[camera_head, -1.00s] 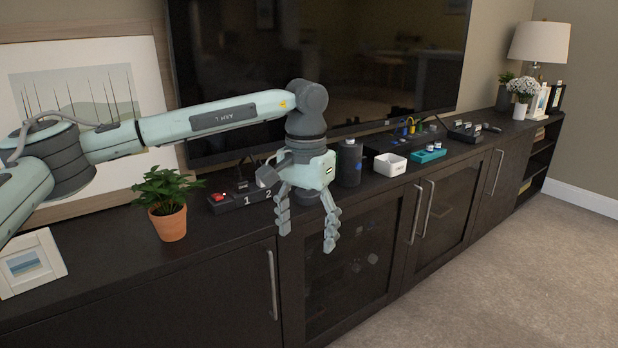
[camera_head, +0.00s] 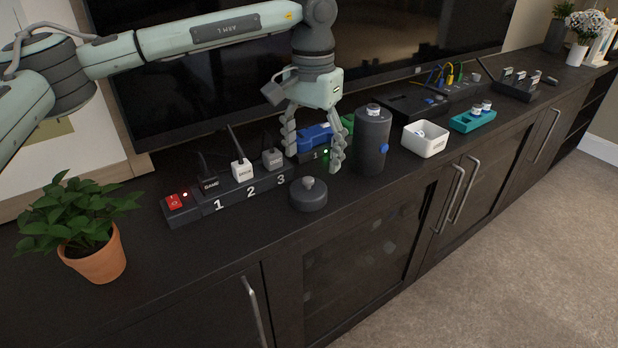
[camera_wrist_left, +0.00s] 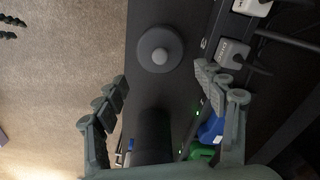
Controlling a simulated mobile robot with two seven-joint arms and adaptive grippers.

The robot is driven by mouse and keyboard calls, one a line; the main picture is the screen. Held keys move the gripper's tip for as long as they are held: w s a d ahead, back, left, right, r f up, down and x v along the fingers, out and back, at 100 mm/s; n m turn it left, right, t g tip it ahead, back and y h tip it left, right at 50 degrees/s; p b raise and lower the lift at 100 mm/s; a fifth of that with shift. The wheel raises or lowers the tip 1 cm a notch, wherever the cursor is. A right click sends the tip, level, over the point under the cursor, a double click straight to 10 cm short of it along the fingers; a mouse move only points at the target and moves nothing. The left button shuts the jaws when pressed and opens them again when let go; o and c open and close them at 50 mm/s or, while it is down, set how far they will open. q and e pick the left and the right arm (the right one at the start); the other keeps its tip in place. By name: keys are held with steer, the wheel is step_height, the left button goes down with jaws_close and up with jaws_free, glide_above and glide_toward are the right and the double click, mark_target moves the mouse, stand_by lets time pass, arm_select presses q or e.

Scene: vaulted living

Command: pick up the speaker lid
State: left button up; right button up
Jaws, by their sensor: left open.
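The speaker lid (camera_head: 308,194) is a round dark disc with a grey knob on top. It lies flat on the dark cabinet top, in front of the power strip. In the left wrist view the lid (camera_wrist_left: 160,49) is beyond the fingertips, with nothing covering it. My left gripper (camera_head: 314,160) points down, open and empty, above and behind the lid and apart from it. The dark cylindrical speaker (camera_head: 372,140) stands upright to the right of the gripper. Finger-like parts, apparently of my right gripper (camera_wrist_left: 11,28), show at the left wrist view's upper left edge.
A power strip (camera_head: 188,208) with several plugs lies left of the lid. Blue (camera_head: 315,134) and green blocks sit behind the gripper. A white bin (camera_head: 425,139) and teal tray (camera_head: 472,121) stand to the right, a potted plant (camera_head: 95,258) to the left.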

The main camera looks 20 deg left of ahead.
mark_target(310, 177)
arm_select(q)
steer(key=shift+s+f, duration=0.2)
steer(key=shift+f, duration=0.8)
steer(key=f, duration=0.5)
steer(key=shift+w+a, duration=0.1)
steer(key=shift+a, duration=0.1)
steer(key=shift+c, duration=0.4)
steer(key=c, duration=0.5)
